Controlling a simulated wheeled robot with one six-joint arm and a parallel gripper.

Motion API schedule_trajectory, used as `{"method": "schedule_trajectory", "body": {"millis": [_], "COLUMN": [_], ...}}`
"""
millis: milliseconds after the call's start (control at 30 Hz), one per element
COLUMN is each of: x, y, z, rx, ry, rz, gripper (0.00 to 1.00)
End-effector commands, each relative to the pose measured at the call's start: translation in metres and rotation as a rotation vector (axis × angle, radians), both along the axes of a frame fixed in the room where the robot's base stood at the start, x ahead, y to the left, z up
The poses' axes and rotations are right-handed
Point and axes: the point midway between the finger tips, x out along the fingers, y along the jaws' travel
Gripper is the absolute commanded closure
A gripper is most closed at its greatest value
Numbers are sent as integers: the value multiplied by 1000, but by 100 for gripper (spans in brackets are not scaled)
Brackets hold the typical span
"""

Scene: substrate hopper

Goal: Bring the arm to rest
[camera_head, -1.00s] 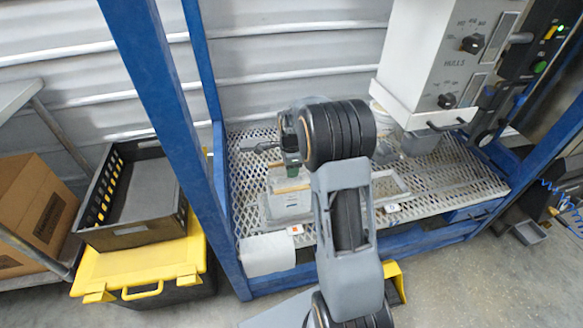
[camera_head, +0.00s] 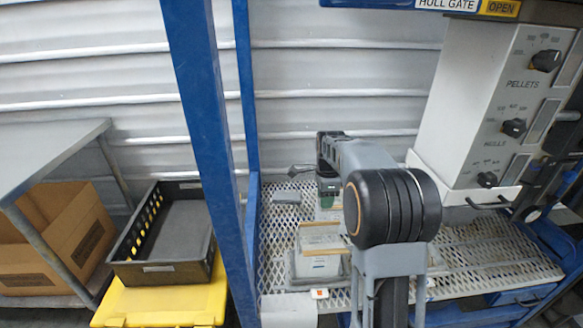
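My arm rises from the bottom of the head view, with its large black elbow joint in front of the mesh shelf. The forearm reaches away from me and slightly left, to a dark wrist over the shelf. My gripper (camera_head: 300,170) appears as a small dark shape at the wrist's left, above the mesh. Its fingers are too small to make out, and I see nothing held in it. My elbow hides part of the shelf.
The mesh shelf (camera_head: 468,252) carries a grey device (camera_head: 318,266) below my wrist. A white control box (camera_head: 482,120) hangs at right, close to my elbow. A blue post (camera_head: 212,140) stands left. Beyond it are a black crate (camera_head: 146,272) on a yellow lid (camera_head: 160,304) and a cardboard box (camera_head: 62,240).

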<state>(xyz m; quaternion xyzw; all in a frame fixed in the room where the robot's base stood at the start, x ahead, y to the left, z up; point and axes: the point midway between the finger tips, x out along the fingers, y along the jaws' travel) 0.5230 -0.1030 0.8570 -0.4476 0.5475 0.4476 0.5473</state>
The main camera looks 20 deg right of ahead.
Motion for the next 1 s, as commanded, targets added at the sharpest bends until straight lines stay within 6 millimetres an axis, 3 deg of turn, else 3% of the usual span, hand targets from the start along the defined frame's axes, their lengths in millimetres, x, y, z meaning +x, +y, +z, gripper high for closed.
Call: {"method": "schedule_trajectory", "body": {"millis": [133, 233, 367, 433, 567, 733, 867, 1000], "x": [0, 2, -12, -29, -73, -142, -184, -212], "y": [0, 0, 3, 9, 32, 66, 84, 96], "z": [1, 0, -21, -18, 16, 72, 104, 131], "rx": [0, -4, 5, 5, -16, -87, -151, -204], "ry": [-2, -15, 7, 5, -23, -80, -123, -166], "rz": [43, 168, 446, 635, 1029, 1493, 1684, 1735], "gripper": [62, 62, 62, 62, 62, 62, 62, 62]}}
